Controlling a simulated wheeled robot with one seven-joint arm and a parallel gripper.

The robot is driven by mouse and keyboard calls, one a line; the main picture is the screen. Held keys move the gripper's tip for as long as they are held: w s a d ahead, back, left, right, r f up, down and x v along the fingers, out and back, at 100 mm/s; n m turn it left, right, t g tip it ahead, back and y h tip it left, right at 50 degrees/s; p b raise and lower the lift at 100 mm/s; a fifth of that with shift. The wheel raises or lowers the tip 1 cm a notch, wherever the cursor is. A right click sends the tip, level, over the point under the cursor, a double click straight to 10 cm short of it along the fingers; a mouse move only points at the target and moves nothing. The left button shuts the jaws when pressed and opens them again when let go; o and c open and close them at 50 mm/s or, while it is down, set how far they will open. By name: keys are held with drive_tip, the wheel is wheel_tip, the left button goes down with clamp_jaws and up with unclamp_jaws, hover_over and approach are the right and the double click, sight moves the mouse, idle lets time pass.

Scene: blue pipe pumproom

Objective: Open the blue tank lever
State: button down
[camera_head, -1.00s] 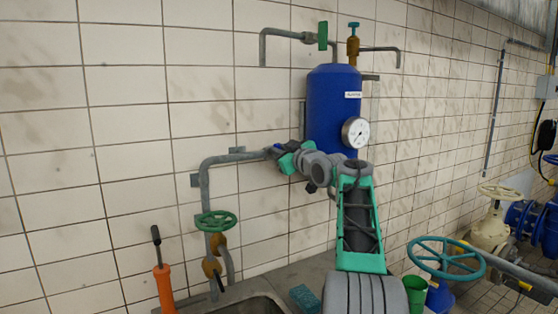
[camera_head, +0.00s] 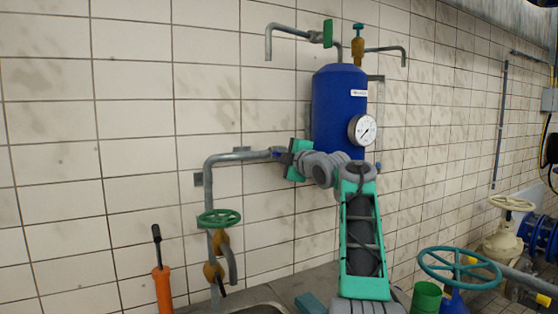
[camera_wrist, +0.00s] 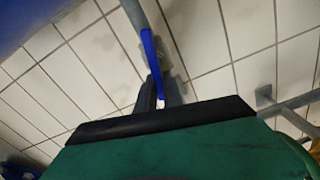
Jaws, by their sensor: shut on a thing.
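The blue tank (camera_head: 339,100) hangs on the tiled wall, with a white gauge (camera_head: 362,129) on its lower right. A grey pipe (camera_head: 240,155) runs toward the tank's lower part from the left. A thin blue lever (camera_wrist: 150,54) shows in the wrist view beside the pipe (camera_wrist: 134,14). My gripper (camera_head: 281,155) is at the pipe's right end, left of the tank's bottom. In the wrist view my gripper's dark fingers (camera_wrist: 158,92) are closed around the lever's lower end. In the head view my gripper and arm hide most of the lever and the pipe joint.
A green handwheel (camera_head: 219,218) sits on the lower pipe. An orange-handled tool (camera_head: 163,288) stands at lower left. A green cup (camera_head: 426,297) and a large teal handwheel (camera_head: 459,267) are at lower right. A green-handled valve (camera_head: 328,34) is above the tank.

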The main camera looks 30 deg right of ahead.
drive_tip(key=shift+f+n+b, duration=0.3)
drive_tip(key=shift+n+b, duration=0.2)
drive_tip(key=shift+n, duration=0.7)
drive_tip(key=c, duration=1.5)
unclamp_jaws()
drive_tip(key=shift+s+f+b, duration=0.15)
drive_tip(key=shift+s+b, duration=0.3)
drive_tip(key=s, duration=0.2)
drive_tip(key=s+b, duration=0.1)
drive_tip(key=s, duration=0.1)
drive_tip(key=s+b, duration=0.1)
drive_tip(key=s, duration=0.2)
drive_tip(key=shift+a, duration=0.25)
